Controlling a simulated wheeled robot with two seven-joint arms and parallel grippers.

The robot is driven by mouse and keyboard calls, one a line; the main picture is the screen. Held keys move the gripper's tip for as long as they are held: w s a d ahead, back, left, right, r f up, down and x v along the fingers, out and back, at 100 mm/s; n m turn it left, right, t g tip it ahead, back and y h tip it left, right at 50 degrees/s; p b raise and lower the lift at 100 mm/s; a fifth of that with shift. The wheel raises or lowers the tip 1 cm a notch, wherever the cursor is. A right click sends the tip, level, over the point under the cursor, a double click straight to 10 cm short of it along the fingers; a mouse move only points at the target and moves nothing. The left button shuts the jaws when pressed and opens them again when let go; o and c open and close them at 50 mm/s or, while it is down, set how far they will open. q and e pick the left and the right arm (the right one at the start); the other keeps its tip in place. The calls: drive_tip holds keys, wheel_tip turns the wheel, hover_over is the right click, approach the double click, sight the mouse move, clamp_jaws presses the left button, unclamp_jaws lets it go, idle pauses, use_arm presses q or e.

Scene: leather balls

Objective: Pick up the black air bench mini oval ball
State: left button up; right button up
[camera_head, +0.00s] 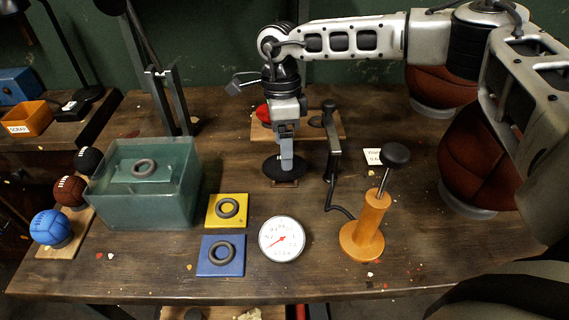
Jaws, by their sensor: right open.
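A black oval thing (271,169) lies on a small wooden piece at the middle of the table. It looks flat from here, and I cannot tell for sure that it is the ball. My right gripper (286,160) points down directly over it, its fingers covering part of it; touching or apart is unclear. The gripper is open. My left gripper is not in view.
The green tank (150,200), yellow pad (238,220), blue pad (230,268) and gauge (282,239) lie nearer. Brown balls (480,160) stand at right.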

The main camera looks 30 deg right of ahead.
drive_tip(key=shift+s+f+p, duration=0.2)
drive_tip(key=shift+s+f, duration=0.1)
drive_tip(key=shift+f, duration=0.65)
drive_tip(key=shift+s+f+p, duration=0.15)
drive_tip(key=shift+s+f, duration=0.1)
drive_tip(key=shift+f, duration=0.7)
drive_tip(key=c, duration=1.1)
drive_tip(key=shift+c, duration=0.4)
drive_tip(key=shift+r, duration=0.15)
